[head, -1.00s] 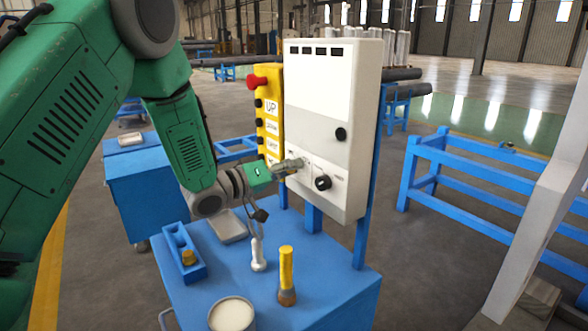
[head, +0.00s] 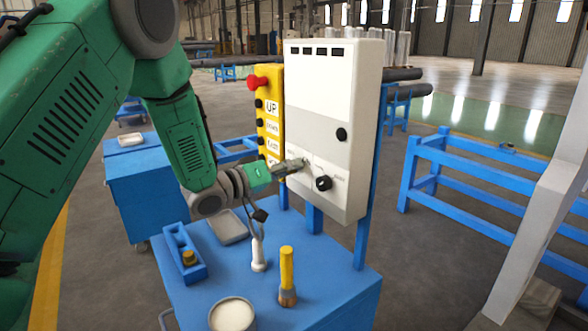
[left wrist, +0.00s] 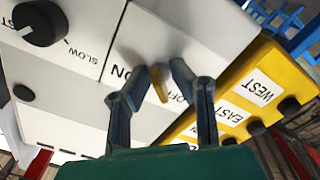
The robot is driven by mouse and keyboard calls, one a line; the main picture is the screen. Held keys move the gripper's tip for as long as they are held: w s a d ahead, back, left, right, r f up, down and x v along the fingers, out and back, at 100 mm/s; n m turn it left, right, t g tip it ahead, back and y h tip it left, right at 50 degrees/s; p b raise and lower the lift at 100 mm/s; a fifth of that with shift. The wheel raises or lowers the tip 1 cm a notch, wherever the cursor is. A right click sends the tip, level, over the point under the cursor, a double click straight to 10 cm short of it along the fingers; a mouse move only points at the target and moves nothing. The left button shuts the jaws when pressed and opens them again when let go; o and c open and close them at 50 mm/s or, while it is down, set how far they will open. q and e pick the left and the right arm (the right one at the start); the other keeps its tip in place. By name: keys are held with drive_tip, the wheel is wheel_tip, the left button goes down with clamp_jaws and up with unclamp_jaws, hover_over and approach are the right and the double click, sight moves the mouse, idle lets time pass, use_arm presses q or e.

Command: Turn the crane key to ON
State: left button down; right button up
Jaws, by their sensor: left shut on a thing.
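The white control box (head: 325,85) stands upright on the blue cart. My left gripper (head: 302,163) reaches its lower left front from the left. In the left wrist view the brass-coloured crane key (left wrist: 158,84) stands between the two fingertips of my left gripper (left wrist: 158,72), which is shut on it. The ON label (left wrist: 121,71) is left of the key and the OFF label is right of it, partly hidden by a finger. The key's exact angle is hard to tell. In the head view the gripper hides the key. My right gripper is not in view.
A black knob (head: 324,183) sits close right of the gripper, another (head: 341,134) higher up. The yellow pendant (head: 270,110) with a red button is beside the box. The blue cart top (head: 200,293) holds a yellow-handled brush (head: 287,270), a tin (head: 232,315) and a blue holder (head: 183,255).

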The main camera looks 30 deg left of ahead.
use_arm(q)
drive_tip(key=shift+a+r, duration=0.2)
idle(0.5)
drive_tip(key=c, duration=1.7)
unclamp_jaws()
drive_tip(key=shift+s+a+f, duration=0.2)
drive_tip(key=shift+s+a, duration=0.2)
drive_tip(key=v, duration=1.1)
drive_tip(key=shift+s, duration=0.2)
drive_tip(key=shift+d, duration=0.1)
